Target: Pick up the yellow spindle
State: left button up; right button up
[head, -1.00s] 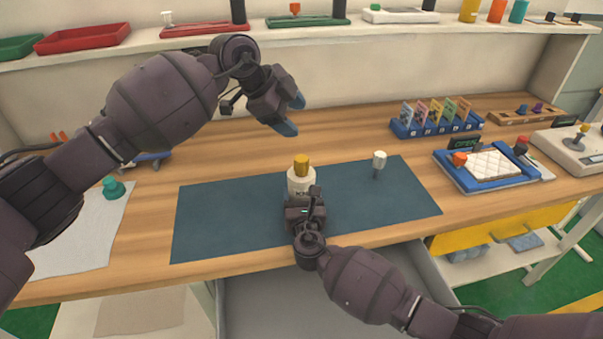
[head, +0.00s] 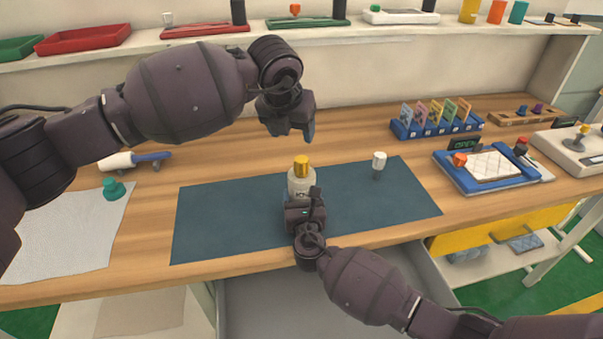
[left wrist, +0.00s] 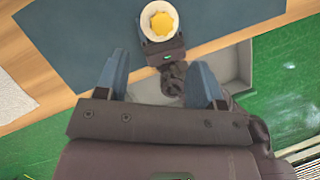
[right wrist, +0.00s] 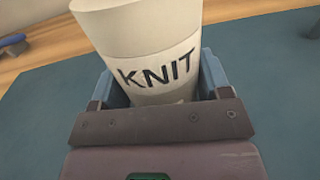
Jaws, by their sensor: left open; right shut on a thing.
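The yellow spindle (head: 302,164) stands upright in the top of a white container (head: 299,183) on the blue mat (head: 230,220). The left wrist view shows the spindle (left wrist: 161,24) from above, inside the container's pale round rim. The container (right wrist: 150,50) bears the word KNIT in the right wrist view. My right gripper (head: 304,200) is shut on the container from the front, with one finger on each side. My left gripper (head: 292,132) is open and empty, above and behind the spindle, apart from it, with its fingers pointing down.
A white-topped peg (head: 379,160) stands on the mat to the right. A blue tray with a white quilted pad (head: 490,166) and a card rack (head: 437,126) lie further right. A teal knob (head: 113,189) sits on a pale cloth at left. An open drawer (head: 270,305) is below.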

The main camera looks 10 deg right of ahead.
aim_at(301, 159)
pick_arm(q)
jog(key=shift+m, duration=0.3)
jog(key=x, duration=0.6)
jog(key=shift+f, duration=0.35)
jog(key=shift+x, duration=2.65)
jog(key=shift+s, duration=0.15)
jog(key=c, duration=1.1)
